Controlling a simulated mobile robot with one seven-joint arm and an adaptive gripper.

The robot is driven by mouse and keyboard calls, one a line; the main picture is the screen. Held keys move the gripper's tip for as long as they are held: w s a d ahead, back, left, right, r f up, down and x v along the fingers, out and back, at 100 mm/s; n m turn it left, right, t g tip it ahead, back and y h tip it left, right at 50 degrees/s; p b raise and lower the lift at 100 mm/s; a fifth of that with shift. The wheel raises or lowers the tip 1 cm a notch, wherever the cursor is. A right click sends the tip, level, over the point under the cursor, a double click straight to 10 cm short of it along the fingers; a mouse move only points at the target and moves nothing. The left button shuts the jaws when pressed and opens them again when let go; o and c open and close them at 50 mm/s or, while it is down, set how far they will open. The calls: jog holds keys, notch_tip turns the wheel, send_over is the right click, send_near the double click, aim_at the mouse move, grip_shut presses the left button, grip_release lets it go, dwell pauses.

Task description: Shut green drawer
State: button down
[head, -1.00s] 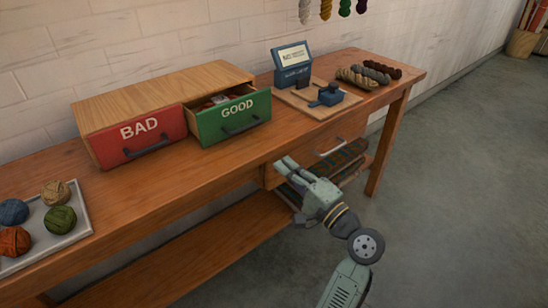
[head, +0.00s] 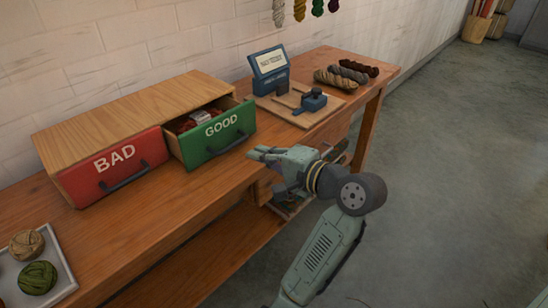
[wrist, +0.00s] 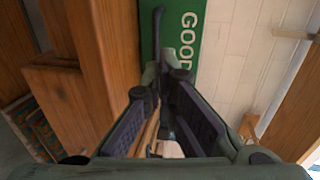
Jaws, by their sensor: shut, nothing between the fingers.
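The green drawer marked GOOD (head: 212,134) stands partly pulled out of the wooden cabinet, with its dark handle (head: 228,146) on the front. Something reddish and grey lies inside it. My gripper (head: 254,153) is just in front of and to the right of the drawer front, near the table edge. In the wrist view the green front (wrist: 189,35) and its dark handle show beyond my gripper's fingertips (wrist: 166,62), which meet with nothing between them. I cannot tell whether the fingers touch the drawer.
The red BAD drawer (head: 112,168) beside it is shut. A tray (head: 62,272) with yarn balls is at the lower left. A board (head: 330,110) with a blue device lies to the right, with skeins (head: 335,79) beyond. The table edge runs under my gripper.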

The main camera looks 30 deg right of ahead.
send_near(222, 134)
jog(key=w+f, duration=0.1)
jog(key=w+a+f, duration=0.1)
jog(key=shift+w+a+f+p, duration=0.15)
jog(key=shift+w+f+p, duration=0.1)
jog(key=shift+f+p, duration=0.15)
jog(key=w+a, duration=0.1)
jog(key=w, duration=0.1)
jog(key=w+a+p, duration=0.1)
jog(key=w, duration=0.2)
jog(key=w+p, duration=0.1)
jog(key=w, duration=0.2)
jog(key=shift+a+r, duration=0.2)
jog(key=shift+a, duration=0.2)
jog(key=shift+s, duration=0.1)
